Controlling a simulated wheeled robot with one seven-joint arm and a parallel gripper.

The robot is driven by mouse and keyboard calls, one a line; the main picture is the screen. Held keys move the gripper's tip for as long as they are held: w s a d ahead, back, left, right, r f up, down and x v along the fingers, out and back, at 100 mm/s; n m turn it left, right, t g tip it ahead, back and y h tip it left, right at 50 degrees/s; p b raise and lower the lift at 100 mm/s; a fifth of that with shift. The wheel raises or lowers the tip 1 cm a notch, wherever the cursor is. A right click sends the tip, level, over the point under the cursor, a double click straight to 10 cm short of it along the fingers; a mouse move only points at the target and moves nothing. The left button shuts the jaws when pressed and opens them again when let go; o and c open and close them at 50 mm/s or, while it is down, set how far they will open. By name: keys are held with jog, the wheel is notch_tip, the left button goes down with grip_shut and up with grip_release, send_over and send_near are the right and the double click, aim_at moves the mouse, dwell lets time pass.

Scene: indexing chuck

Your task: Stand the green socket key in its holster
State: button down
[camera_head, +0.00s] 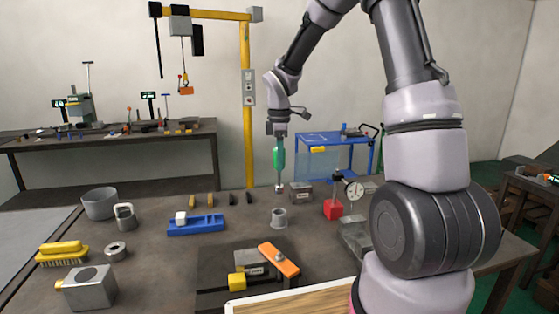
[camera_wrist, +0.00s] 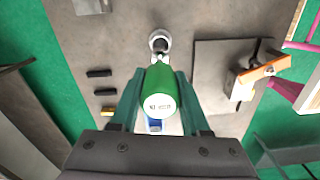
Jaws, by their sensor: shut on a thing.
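The green socket key (camera_head: 279,158) hangs upright below my gripper (camera_head: 278,135), with its metal shank pointing down. My gripper is shut on its green handle, which also shows between the fingers in the wrist view (camera_wrist: 160,90). A small grey cup-like holster (camera_head: 279,219) stands on the table below the key, and the key's lower end is above it in the head view. In the wrist view the holster's round mouth (camera_wrist: 160,41) lies just beyond the shank's end. The key is apart from the holster.
A red block with a dial gauge (camera_head: 335,208) stands right of the holster. A grey block (camera_head: 301,192) is behind it. A blue tray (camera_head: 196,226) lies left. A vise with an orange bar (camera_head: 279,259) is in front. Table around the holster is clear.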

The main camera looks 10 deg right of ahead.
aim_at(279, 186)
jog(key=shift+f, duration=0.1)
jog(key=shift+f, duration=2.75)
jog(key=shift+f, duration=3)
jog(key=shift+c, duration=1.5)
grip_release()
notch_tip(279, 186, up, 11)
jog(key=shift+f, duration=0.1)
